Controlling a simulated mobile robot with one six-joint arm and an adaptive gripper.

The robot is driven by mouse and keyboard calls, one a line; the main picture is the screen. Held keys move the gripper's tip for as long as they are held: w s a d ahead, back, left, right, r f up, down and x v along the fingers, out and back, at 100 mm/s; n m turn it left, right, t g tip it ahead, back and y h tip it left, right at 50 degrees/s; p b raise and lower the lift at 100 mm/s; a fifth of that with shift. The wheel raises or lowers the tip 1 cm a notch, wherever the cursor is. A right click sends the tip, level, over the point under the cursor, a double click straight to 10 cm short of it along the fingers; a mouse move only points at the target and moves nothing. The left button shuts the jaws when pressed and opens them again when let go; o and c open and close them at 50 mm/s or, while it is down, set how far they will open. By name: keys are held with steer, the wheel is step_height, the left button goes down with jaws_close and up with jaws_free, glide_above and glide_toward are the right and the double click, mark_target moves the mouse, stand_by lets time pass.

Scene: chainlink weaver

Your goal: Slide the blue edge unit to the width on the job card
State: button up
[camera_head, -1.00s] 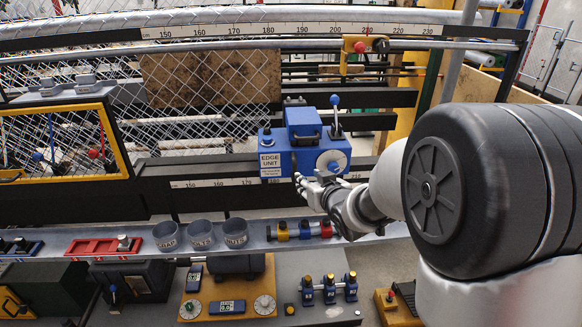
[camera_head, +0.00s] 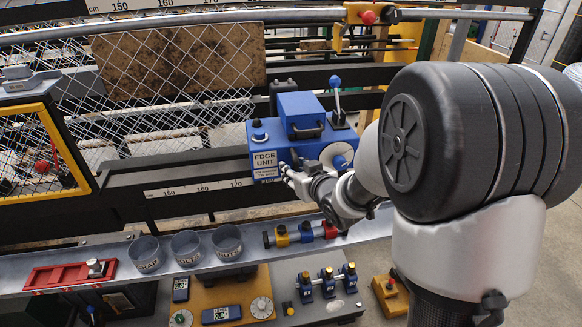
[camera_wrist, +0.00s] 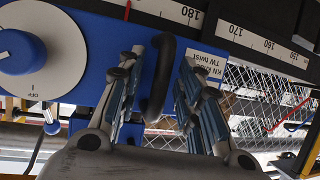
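The blue edge unit (camera_head: 290,137) sits on the lower rail in the head view, just right of the 170 mark. It has a lever with a blue knob (camera_head: 335,82) on top and a round white dial with a blue knob (camera_head: 341,161) in front. My gripper (camera_head: 287,172) is at the unit's front face. In the wrist view, the fingers (camera_wrist: 164,68) are apart on either side of a black upright handle (camera_wrist: 156,85), with gaps showing beside it. The blue unit front (camera_wrist: 95,45) fills the left there. I cannot make out a job card.
The lower scale (camera_wrist: 240,32) shows 150 to 180 in the wrist view. Mesh (camera_head: 180,75) stands behind the rail. A yellow stop with a red knob (camera_head: 367,17) is on the upper rail. Grey cups (camera_head: 186,247) and a red tray (camera_head: 70,275) are on the shelf below.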

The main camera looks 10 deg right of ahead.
steer(key=shift+s, duration=0.1)
steer(key=shift+c, duration=0.4)
jaws_close()
stand_by(0.3)
